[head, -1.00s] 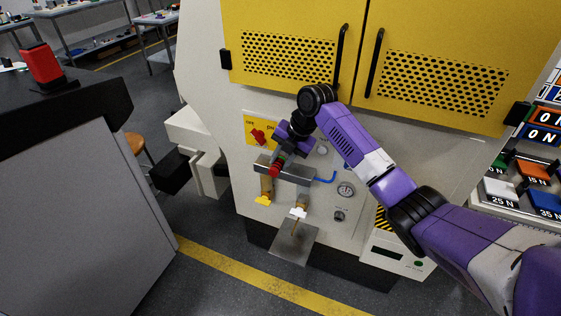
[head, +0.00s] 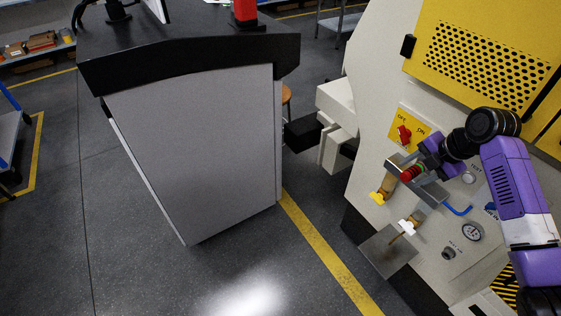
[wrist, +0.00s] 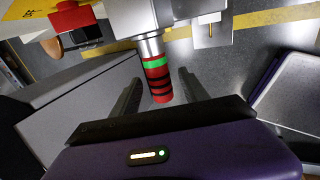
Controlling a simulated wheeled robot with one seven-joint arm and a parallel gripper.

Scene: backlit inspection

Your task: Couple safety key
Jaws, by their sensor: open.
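A red cylindrical piece with a green band and black rings (wrist: 158,80) sticks out from a silver collar on a grey metal block in the wrist view. Its red end (head: 408,174) also shows in the head view at the block (head: 430,190) on the machine panel. I cannot tell for sure that it is the safety key. My gripper (wrist: 160,90) is open, its two dark fingers on either side of the banded piece with visible gaps. In the head view my wrist partly hides the block.
A red rotary switch (head: 404,134) sits on a yellow OFF/ON plate above the block.

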